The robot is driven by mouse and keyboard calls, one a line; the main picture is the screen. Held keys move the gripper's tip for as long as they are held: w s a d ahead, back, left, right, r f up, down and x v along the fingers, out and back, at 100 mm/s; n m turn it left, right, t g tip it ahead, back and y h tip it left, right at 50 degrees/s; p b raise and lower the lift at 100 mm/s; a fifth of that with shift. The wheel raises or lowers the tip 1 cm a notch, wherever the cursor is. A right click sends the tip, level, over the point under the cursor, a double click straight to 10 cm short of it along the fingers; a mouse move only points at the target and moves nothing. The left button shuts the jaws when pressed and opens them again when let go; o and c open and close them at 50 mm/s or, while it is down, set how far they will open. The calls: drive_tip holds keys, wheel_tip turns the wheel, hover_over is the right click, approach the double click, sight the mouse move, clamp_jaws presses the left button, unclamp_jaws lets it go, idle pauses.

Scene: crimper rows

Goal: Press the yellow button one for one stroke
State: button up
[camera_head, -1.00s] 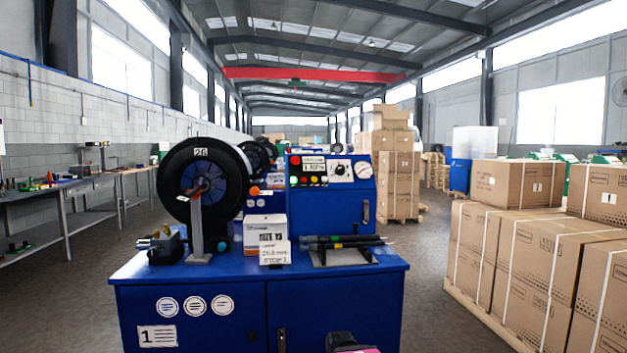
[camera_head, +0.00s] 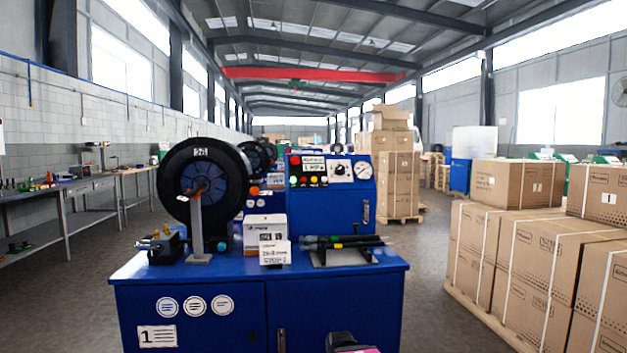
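The yellow button (camera_head: 314,180) is a small round spot in the lower row of buttons on the blue control panel (camera_head: 352,205) of the crimper, near the picture's middle. A red and a green button sit close beside it in that row. A larger red button (camera_head: 294,160) is above at the panel's left. Whether the yellow button is pressed is too small to tell. Only a dark and pink piece of my arm shows at the bottom edge, well below the panel. My gripper's fingers are not seen.
The blue cabinet (camera_head: 190,335), marked 1, carries a black ring-shaped crimping head, a white box (camera_head: 264,225), a label card (camera_head: 275,252) and dark rods on a stand (camera_head: 340,258) before the panel. Stacked cartons (camera_head: 530,265) stand at right. Open floor lies left of the cabinet.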

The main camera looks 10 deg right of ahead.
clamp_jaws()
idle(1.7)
